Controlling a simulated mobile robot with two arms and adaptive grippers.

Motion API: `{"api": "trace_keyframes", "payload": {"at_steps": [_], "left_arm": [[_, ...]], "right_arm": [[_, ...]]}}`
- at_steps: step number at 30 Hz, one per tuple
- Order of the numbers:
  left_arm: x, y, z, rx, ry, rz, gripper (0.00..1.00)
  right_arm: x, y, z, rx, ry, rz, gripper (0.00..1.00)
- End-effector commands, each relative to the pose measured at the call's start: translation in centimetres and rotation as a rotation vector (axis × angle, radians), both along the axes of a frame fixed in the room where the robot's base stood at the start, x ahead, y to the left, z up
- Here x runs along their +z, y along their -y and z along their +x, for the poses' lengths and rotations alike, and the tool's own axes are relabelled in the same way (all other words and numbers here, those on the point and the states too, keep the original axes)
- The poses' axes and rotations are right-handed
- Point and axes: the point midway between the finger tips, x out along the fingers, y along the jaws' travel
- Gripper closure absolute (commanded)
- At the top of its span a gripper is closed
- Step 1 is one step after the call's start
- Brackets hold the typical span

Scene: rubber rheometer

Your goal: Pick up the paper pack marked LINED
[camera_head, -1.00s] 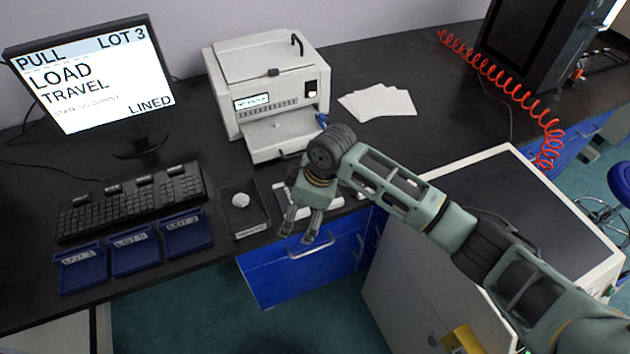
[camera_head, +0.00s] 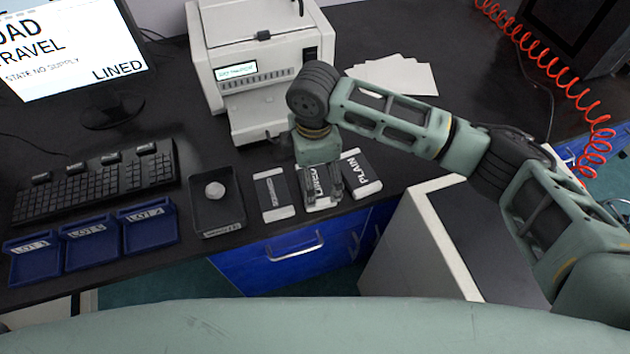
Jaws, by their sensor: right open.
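Three flat paper packs lie side by side at the front edge of the dark counter. The middle pack, which appears to read LINED (camera_head: 316,182), is partly hidden by my right gripper. My right gripper (camera_head: 323,194) points down over this pack with its fingers apart; I cannot tell whether they touch it. The pack marked PLAIN (camera_head: 365,174) lies just to the right. A third pack (camera_head: 273,194) with a dark band lies to the left, its marking not readable. The monitor (camera_head: 70,50) shows the word LINED. My left gripper is not in view.
A white printer-like machine (camera_head: 262,62) stands behind the packs. A black tray (camera_head: 216,222) with a pale round lump, blue lot trays (camera_head: 92,262) and a keyboard (camera_head: 95,188) are to the left. Loose white sheets (camera_head: 395,75) lie behind my right arm.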

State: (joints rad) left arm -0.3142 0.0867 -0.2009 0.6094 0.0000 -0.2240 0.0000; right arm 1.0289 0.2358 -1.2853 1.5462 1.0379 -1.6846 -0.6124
Motion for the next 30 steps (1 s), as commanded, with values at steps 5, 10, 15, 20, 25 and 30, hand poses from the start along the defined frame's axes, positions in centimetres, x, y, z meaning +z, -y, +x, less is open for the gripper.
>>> {"api": "trace_keyframes", "payload": {"at_steps": [5, 10, 15, 20, 25, 30], "left_arm": [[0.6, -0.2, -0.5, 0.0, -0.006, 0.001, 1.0], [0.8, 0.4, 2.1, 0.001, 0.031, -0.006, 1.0], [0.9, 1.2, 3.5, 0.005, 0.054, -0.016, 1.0], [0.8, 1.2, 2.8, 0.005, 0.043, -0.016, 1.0], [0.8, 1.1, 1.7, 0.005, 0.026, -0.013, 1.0], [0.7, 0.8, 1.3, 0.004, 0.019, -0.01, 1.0]], "right_arm": [[-2.6, 0.1, 0.1, -0.003, -0.002, 0.0, 0.0], [-3.5, 0.1, 0.1, -0.002, 0.0, 0.0, 0.0], [-3.5, 0.1, 0.1, -0.002, 0.0, 0.0, 0.01], [-3.5, 0.1, 0.2, -0.003, 0.001, 0.0, 0.15], [-3.5, 0.1, 0.2, -0.003, 0.001, 0.0, 0.3], [-3.5, 0.1, 0.2, -0.003, 0.001, 0.001, 0.37]]}}
